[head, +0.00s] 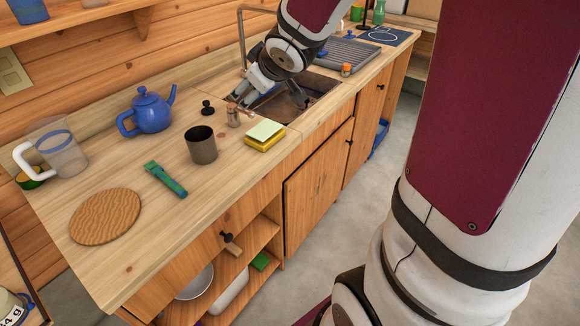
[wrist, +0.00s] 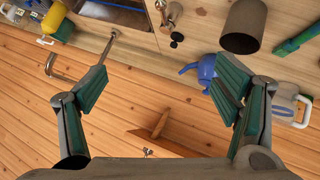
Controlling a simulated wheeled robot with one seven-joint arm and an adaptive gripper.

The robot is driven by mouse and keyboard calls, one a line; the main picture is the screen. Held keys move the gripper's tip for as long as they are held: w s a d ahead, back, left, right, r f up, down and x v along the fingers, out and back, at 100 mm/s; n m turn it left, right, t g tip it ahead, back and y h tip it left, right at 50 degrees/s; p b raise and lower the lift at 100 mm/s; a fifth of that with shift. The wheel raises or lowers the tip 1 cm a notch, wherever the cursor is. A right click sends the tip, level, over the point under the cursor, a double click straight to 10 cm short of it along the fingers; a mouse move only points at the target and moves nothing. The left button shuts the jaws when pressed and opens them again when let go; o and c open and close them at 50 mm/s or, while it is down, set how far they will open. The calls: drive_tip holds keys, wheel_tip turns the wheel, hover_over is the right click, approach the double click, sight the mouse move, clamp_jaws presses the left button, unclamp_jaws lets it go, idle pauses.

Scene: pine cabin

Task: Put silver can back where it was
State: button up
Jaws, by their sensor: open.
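A dark grey metal cylinder, open at the top, which looks like the silver can (head: 201,145), stands upright on the wooden counter (head: 110,262) between the green tube and the sponges. It also shows at the top right of the wrist view (wrist: 243,27). My gripper (head: 256,90) is over the near part of the sink, to the right of and behind the can. In the wrist view my gripper (wrist: 157,88) is open, with nothing between its fingers. The can is well apart from the fingers.
The tall tap (head: 240,35) rises behind the sink (head: 290,103). Bare counter lies in front of the can.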

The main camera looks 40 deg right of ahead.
drive_tip(key=s+a+r+m+g, duration=0.1)
drive_tip(key=s+a, duration=0.3)
drive_tip(key=s, duration=0.5)
drive_tip(key=s+a+m+g+y, duration=0.1)
drive_tip(key=s+a+g, duration=0.2)
drive_tip(key=s, duration=0.7)
drive_tip(key=s+a+r+m+g, duration=0.1)
drive_tip(key=s+a, duration=0.4)
drive_tip(key=s, duration=0.5)
drive_tip(key=shift+r+m+g+y, duration=0.3)
drive_tip(key=shift+r+g+y, duration=0.05)
drive_tip(key=shift+g+y, duration=0.05)
